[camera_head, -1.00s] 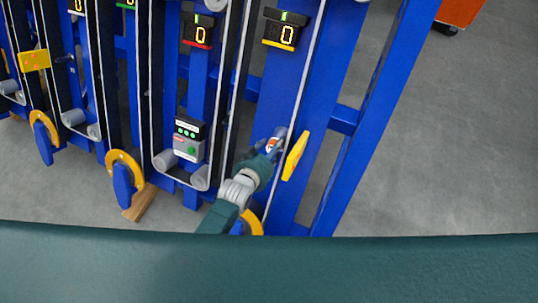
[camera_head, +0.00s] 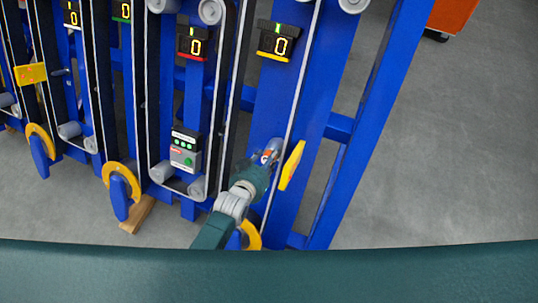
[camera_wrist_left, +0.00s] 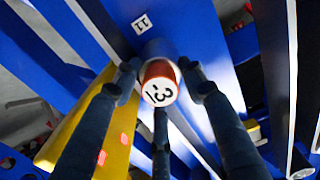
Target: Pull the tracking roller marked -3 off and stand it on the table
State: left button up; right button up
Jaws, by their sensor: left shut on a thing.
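The tracking roller (camera_wrist_left: 160,84) is a short grey cylinder with a red-rimmed white end face; the mark on it looks like a tilted -3. It stands out from a blue beam beside a white tag marked 11 (camera_wrist_left: 142,24). In the head view only its small red and white end (camera_head: 267,154) shows between my fingers. My left gripper (camera_wrist_left: 160,76) has its three dark fingers closed around the roller; it also shows in the head view (camera_head: 266,157). Whether the roller is still seated on the beam cannot be told. My right gripper and the table are not in view.
A yellow plate (camera_head: 291,165) stands close to the right of my left gripper. A white belt (camera_head: 294,105) runs past it. A digital display (camera_head: 279,41) sits above, and a control box (camera_head: 186,148) is to the left. Grey floor (camera_head: 450,150) is open at right.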

pick_arm(q)
jog(key=shift+r+p+v, duration=0.2)
jog(key=shift+p+v, duration=0.9)
jog(key=shift+v, duration=0.15)
jog(key=shift+p+v, duration=3.15)
jog(key=shift+v, duration=0.35)
jog(key=shift+c, duration=0.2)
jog(key=shift+d+r, duration=0.1)
